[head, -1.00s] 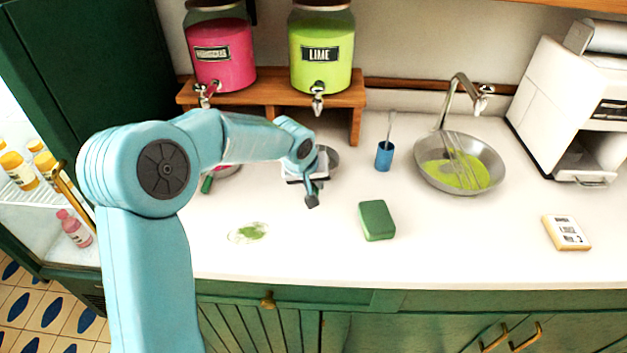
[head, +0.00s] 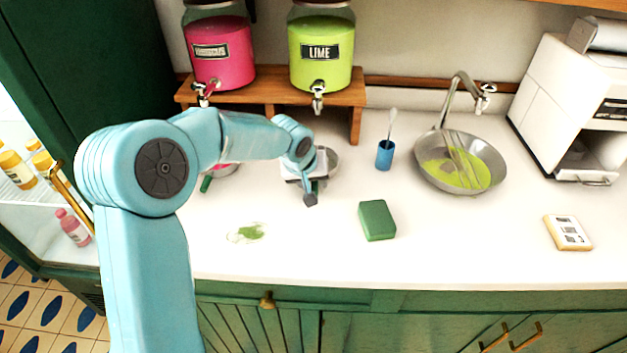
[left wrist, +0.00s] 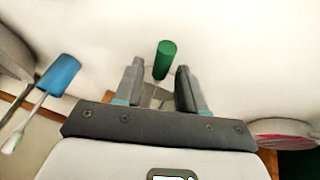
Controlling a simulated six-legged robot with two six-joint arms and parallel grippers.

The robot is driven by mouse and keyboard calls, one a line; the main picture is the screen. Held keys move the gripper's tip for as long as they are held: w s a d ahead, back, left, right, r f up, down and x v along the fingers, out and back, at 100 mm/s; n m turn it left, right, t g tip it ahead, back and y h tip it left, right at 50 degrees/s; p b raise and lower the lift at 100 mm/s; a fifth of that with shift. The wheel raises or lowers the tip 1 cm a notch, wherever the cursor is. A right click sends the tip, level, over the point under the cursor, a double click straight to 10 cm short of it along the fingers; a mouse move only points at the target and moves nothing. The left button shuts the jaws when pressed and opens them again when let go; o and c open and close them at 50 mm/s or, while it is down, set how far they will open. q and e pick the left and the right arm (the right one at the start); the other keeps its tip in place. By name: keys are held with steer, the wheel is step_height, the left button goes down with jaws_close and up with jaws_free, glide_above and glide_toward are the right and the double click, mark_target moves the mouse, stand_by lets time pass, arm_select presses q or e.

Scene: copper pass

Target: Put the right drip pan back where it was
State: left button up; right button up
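The right drip pan (head: 331,158) is a grey metal pan on the counter below the lime dispenser (head: 320,52), mostly hidden behind my left gripper in the head view. My left gripper (head: 311,195) is low over the counter in front of it. In the left wrist view the gripper (left wrist: 160,75) has its two fingers apart. A green handle (left wrist: 166,60), seemingly the pan's, shows in line with the gap, with some grey metal between the fingers. No finger visibly presses on it. My right gripper is out of view.
Another pan (head: 226,170) with pink in it sits under the pink dispenser (head: 219,50). A blue cup (head: 385,156), green sponge (head: 377,221) and steel bowl (head: 490,152) with a whisk stand to the right. A green spill (head: 250,232) lies in front; the counter's front middle is otherwise clear.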

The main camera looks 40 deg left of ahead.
arm_select(q)
steer(key=v, duration=1.1)
steer(key=shift+s+r+b, duration=0.2)
steer(key=shift+r+b, duration=0.1)
steer(key=shift+w+f, duration=0.1)
steer(key=shift+d, duration=0.1)
